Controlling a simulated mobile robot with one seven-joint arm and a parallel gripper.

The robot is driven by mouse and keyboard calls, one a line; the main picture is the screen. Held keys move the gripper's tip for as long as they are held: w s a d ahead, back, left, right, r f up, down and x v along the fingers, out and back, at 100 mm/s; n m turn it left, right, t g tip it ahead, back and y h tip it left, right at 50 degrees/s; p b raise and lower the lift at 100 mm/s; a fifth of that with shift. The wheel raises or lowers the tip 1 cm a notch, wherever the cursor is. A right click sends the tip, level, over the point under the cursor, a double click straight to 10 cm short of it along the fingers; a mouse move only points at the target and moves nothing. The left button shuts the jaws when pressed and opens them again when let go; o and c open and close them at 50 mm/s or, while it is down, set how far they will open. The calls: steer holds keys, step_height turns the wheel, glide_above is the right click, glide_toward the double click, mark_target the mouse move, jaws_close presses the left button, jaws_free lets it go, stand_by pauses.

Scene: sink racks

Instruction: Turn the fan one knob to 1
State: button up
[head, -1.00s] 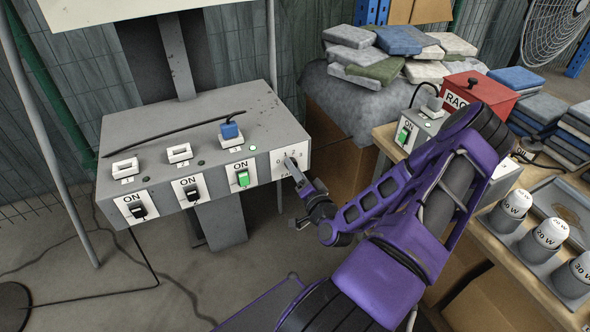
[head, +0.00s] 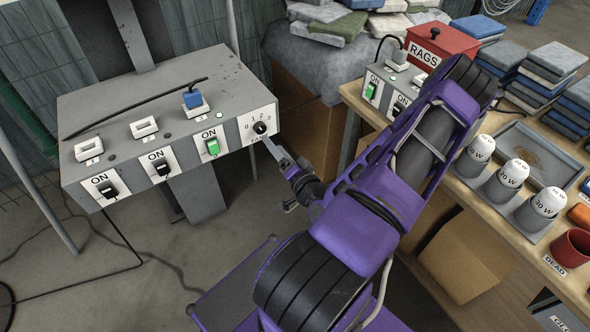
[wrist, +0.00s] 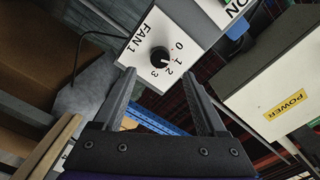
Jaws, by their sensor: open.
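The fan one knob (head: 260,128) is a round black knob on a white plate marked 0 to 3, at the right end of the grey box's front. In the wrist view the knob (wrist: 160,56) sits beside the label FAN 1, with the numbers curving around its right and lower side. Its pointer is too small to read surely. My gripper (head: 269,142) is just below and in front of the knob, apart from it. In the wrist view my gripper (wrist: 158,74) is open and empty, its two fingers on either side of the knob's line.
The grey box (head: 150,95) also carries black switches and a green switch (head: 213,147) left of the knob. A white box marked POWER (wrist: 285,100) is at right in the wrist view. A workbench (head: 440,200) with bulbs and a red RAGS box (head: 440,42) stands right of my arm.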

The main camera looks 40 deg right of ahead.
steer(key=v, duration=1)
steer(key=shift+s, duration=0.4)
